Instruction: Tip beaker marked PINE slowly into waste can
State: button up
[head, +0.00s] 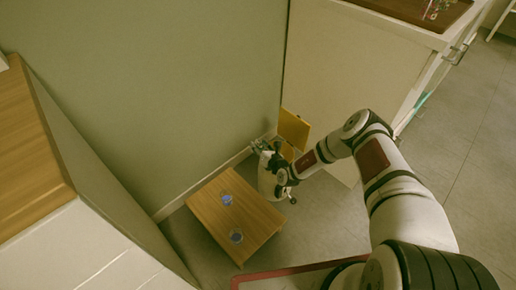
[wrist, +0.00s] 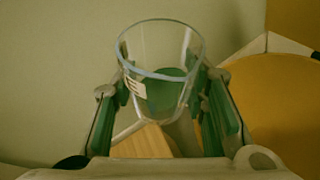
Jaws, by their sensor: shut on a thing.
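My gripper (wrist: 165,100) is shut on a clear glass beaker (wrist: 160,45), with one green-padded finger on each side. The beaker looks close to upright, its open rim towards the camera. It has a small white label (wrist: 136,88) whose writing I cannot read. Green shows low in the glass; I cannot tell whether it is liquid or a pad seen through it. In the head view my gripper (head: 264,148) is by the wall, left of a yellow panel (head: 294,128), which may be the waste can's raised lid. A rounded yellow surface (wrist: 280,105) is right of the beaker in the wrist view.
A low wooden table (head: 207,218) stands below and left of my gripper. Two glass vessels with blue in them, one farther back (head: 227,200) and one nearer (head: 236,235), stand on it. A wooden-topped cabinet (head: 30,150) is at left, a white counter (head: 400,35) at upper right.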

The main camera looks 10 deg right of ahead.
jog(key=shift+d, duration=0.15)
jog(key=shift+d+f+m+y+b, duration=0.45)
jog(key=shift+d+m+b, duration=0.3)
jog(key=shift+b, duration=1.15)
jog(key=shift+r+m+t+y+b, duration=0.4)
jog(key=shift+m+b, duration=0.25)
jog(key=shift+b, duration=0.35)
jog(key=shift+f+m+b, duration=0.35)
jog(key=shift+m+b, duration=0.35)
jog(key=shift+b, duration=0.85)
jog(key=shift+r+m+t+y+b, duration=0.4)
jog(key=shift+m+b, duration=0.3)
jog(key=shift+b, duration=0.4)
jog(key=shift+d+f+m+t+b, duration=0.1)
jog(key=shift+f+m+t+b, duration=0.3)
jog(key=shift+m+b, duration=0.65)
jog(key=shift+d+r+m+t+y+b, duration=0.3)
jog(key=shift+d+m+b, duration=0.2)
jog(key=shift+b, duration=0.2)
